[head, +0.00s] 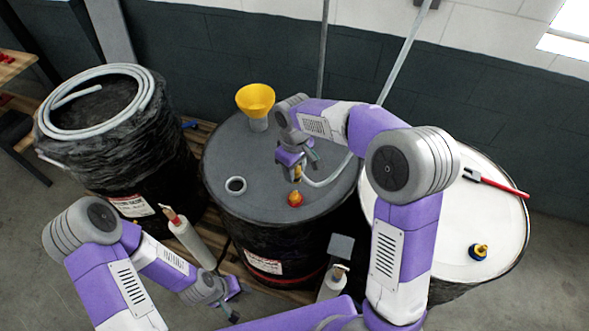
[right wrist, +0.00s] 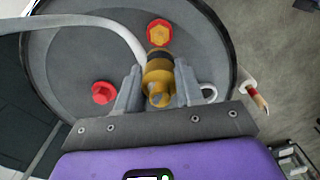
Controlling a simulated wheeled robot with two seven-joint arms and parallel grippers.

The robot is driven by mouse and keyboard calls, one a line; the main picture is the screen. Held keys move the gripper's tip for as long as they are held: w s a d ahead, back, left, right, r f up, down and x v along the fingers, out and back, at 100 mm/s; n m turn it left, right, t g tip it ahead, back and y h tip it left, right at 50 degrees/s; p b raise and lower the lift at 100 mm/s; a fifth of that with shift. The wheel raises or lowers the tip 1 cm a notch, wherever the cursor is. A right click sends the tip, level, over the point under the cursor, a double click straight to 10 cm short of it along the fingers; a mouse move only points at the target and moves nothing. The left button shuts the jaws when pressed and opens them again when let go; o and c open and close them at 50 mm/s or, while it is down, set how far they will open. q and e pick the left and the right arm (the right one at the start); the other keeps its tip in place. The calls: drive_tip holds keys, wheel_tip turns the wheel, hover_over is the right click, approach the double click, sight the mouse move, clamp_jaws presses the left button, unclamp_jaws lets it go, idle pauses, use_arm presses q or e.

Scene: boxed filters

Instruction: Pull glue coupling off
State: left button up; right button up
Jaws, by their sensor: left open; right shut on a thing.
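The brass-coloured glue coupling (right wrist: 158,80) with a black collar sits between the fingers of my right gripper (right wrist: 158,90), which is shut on it. In the head view my right gripper (head: 296,168) is over the middle drum. A grey hose (right wrist: 112,24) runs to the coupling. A red fitting with a yellow hex top (right wrist: 158,32) is on the drum lid, just beyond the collar; it also shows in the head view (head: 295,200). The coupling appears just apart from it. My left gripper (head: 236,300) is open and empty, low in front of the drums.
The middle drum lid (head: 225,150) bears a yellow funnel (head: 255,100) and a white-rimmed opening (head: 236,185). A hose coil (head: 60,105) lies on the left drum. Bottles stand in front.

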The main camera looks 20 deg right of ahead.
drive_tip(key=shift+r+p, duration=1.8)
drive_tip(key=shift+r, duration=0.75)
drive_tip(key=shift+f, duration=0.15)
